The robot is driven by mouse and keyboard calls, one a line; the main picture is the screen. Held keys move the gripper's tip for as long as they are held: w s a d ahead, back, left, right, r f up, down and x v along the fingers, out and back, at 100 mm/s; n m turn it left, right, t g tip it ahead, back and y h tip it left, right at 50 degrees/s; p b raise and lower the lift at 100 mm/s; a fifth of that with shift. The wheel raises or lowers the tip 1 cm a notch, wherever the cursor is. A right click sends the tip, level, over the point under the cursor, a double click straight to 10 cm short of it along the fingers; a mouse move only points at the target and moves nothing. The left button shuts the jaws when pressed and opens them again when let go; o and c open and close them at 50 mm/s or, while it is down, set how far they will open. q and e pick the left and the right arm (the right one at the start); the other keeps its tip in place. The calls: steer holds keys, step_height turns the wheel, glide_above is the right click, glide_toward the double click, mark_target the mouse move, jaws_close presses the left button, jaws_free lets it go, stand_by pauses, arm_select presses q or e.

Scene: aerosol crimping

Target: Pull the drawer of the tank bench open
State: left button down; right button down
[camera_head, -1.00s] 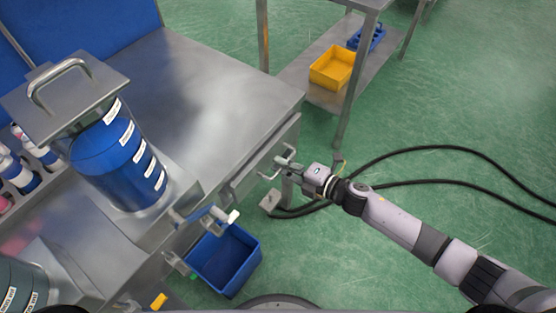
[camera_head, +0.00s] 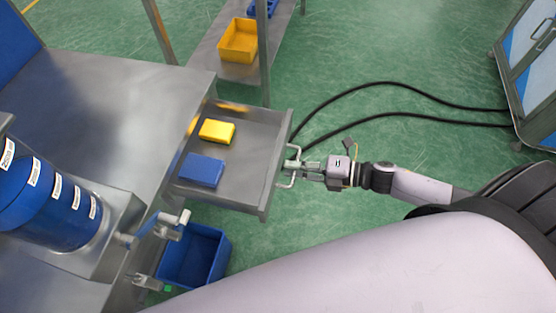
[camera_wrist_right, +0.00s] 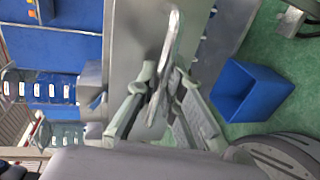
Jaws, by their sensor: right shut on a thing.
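The metal drawer (camera_head: 240,190) of the tank bench (camera_head: 120,85) stands pulled out from the bench side in the head view. A yellow block (camera_head: 217,131) and a blue block (camera_head: 201,170) lie inside it. My right gripper (camera_head: 296,165) is shut on the bar handle (camera_head: 291,180) at the drawer's front. In the right wrist view the fingers (camera_wrist_right: 158,98) close around the handle (camera_wrist_right: 170,50). My left gripper is not in view.
A blue bin (camera_head: 193,256) stands below the bench, near a valve lever (camera_head: 160,226). The blue tank (camera_head: 45,205) is on the bench at left. Black cables (camera_head: 400,92) lie on the green floor. A shelf with a yellow bin (camera_head: 238,40) is behind, and a cabinet (camera_head: 535,70) is at right.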

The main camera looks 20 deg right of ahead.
steer(key=shift+s+d, duration=0.35)
steer(key=shift+d, duration=0.2)
steer(key=c, duration=1.7)
jaws_free()
steer(key=v, duration=1.2)
